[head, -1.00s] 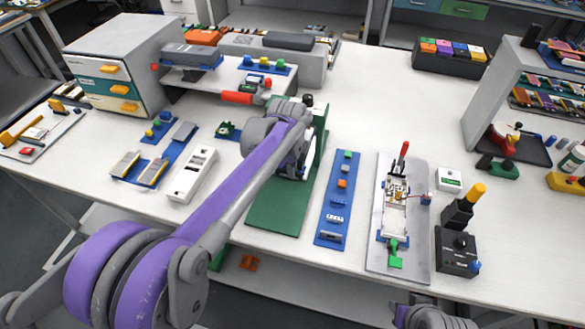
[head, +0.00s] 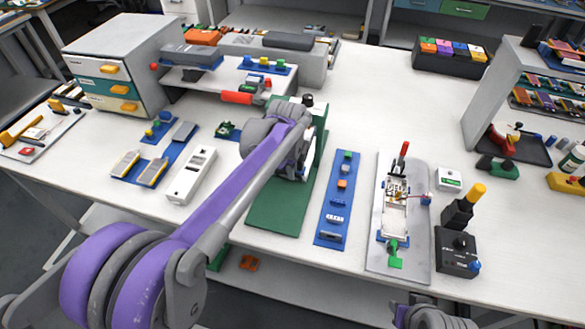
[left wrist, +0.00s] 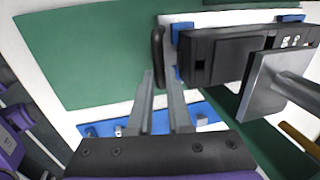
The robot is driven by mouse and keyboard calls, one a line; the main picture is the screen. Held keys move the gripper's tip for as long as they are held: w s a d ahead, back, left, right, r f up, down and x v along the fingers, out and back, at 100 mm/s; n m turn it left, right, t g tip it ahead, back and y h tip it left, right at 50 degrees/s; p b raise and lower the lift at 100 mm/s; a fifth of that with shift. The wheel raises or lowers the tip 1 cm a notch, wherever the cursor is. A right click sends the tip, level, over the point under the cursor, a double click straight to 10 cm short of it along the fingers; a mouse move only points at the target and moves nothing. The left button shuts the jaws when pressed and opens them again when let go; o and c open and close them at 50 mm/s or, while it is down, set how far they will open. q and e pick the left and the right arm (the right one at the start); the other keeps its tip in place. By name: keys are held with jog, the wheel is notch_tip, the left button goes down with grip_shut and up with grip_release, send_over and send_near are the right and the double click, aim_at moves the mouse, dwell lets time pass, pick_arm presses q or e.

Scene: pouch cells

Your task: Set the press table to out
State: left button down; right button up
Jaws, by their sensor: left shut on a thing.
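My left gripper (left wrist: 161,80) is shut on an upright black loop handle (left wrist: 158,42) at the edge of a white plate (left wrist: 205,20). I take this handle and plate to be part of the press table. On the plate, blue blocks hold a dark flat part (left wrist: 222,55). A grey square plate on a rod (left wrist: 262,88) stands in front of the dark part at the right. In the head view my left arm covers most of this station, over the green mat (head: 272,214). Whether the table is in or out cannot be told. Part of my right arm shows at the bottom edge; its fingers cannot be made out.
A blue strip with small parts (head: 337,205) lies right of the mat, then a grey board with a red-levered fixture (head: 380,262). A white block (head: 186,178) and blue tray (head: 142,177) lie left. The back middle of the bench (head: 375,90) is clear.

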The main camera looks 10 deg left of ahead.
pick_arm(q)
jog(key=s, duration=0.6)
jog(key=s+p, duration=0.1)
jog(key=s, duration=0.5)
jog(key=s+p, duration=0.1)
jog(key=s, duration=0.5)
jog(key=shift+s+a, duration=0.35)
jog(key=shift+s, duration=0.2)
jog(key=c, duration=1.2)
grip_release()
jog(key=shift+o, duration=0.4)
jog(key=shift+s, duration=0.2)
jog(key=shift+w, duration=0.1)
jog(key=shift+r, duration=0.1)
